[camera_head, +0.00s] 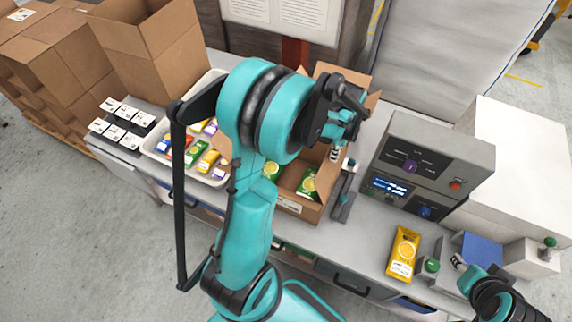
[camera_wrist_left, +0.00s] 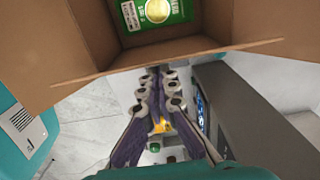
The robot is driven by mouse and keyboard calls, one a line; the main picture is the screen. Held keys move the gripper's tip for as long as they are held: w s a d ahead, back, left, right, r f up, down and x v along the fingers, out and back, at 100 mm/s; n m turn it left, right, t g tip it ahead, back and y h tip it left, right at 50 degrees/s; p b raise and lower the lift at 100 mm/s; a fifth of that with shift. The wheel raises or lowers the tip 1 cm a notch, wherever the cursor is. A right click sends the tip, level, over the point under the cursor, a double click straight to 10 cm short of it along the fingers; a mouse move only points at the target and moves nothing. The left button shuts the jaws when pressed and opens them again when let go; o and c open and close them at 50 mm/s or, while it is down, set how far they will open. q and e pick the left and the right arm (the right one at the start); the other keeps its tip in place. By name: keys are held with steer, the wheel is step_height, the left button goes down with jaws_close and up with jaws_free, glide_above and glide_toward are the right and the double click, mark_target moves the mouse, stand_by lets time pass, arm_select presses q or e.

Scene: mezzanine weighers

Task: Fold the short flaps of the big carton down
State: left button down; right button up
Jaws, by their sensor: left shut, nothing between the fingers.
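The big carton (camera_head: 313,212) stands open on the bench, partly hidden behind my left arm. A brown flap (camera_head: 345,76) stands up at its back, and another flap edge shows at its right. Green packets (camera_head: 307,184) lie inside. In the left wrist view the carton (camera_wrist_left: 75,35) fills the top, with a green packet (camera_wrist_left: 155,12) inside. My left gripper (camera_head: 336,152) is shut and empty by the carton's right side; its fingers (camera_wrist_left: 151,80) point at the carton edge. My right gripper (camera_head: 459,263) is at the lower right, too small to read.
A grey control box (camera_head: 430,150) stands close to the carton's right. A white tray (camera_head: 160,147) of packets is at its left. A yellow packet (camera_head: 404,254) lies at the front right. A tall open carton (camera_head: 160,50) stands at the back left.

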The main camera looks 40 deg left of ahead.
arm_select(q)
steer(key=shift+d+r, duration=0.1)
steer(key=shift+w+a, duration=0.1)
steer(key=shift+a, duration=0.15)
steer(key=a, duration=0.1)
steer(key=a+f+b, duration=0.1)
steer(key=s+a, duration=0.1)
steer(key=shift+a+f+b, duration=0.2)
steer(key=shift+a+b, duration=0.05)
steer(key=shift+b, duration=0.1)
steer(key=a+f+b, duration=0.1)
steer(key=s+a+f+b, duration=0.1)
steer(key=b, duration=0.1)
steer(key=shift+a+f, duration=0.4)
